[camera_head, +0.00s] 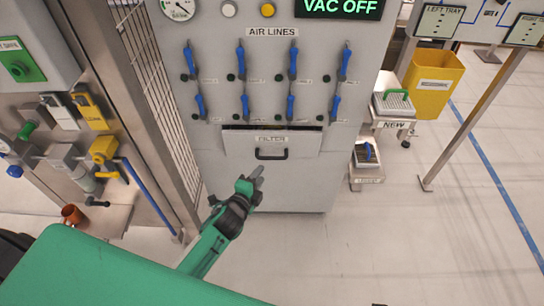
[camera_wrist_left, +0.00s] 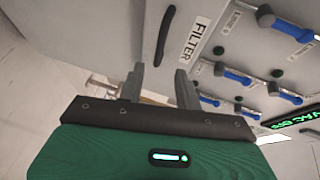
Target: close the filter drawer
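The filter drawer (camera_head: 235,145) is in the lower front of the grey cabinet, with a FILTER label and a black handle (camera_head: 271,155). A dark strip runs along its top edge, and its front appears to stand slightly out from the cabinet. How far out is hard to tell. My left gripper (camera_head: 257,174) is just below the handle, apart from it as far as I can see. In the left wrist view the gripper (camera_wrist_left: 160,86) has its fingers apart with nothing between them; the handle (camera_wrist_left: 165,36) and FILTER label (camera_wrist_left: 195,38) are beyond the fingertips. My right gripper is not in view.
Blue-handled air line valves (camera_head: 292,75) sit above the drawer, under a display (camera_head: 340,8) reading VAC OFF. A mesh fence (camera_head: 150,80) stands left of the cabinet. The floor in front is clear.

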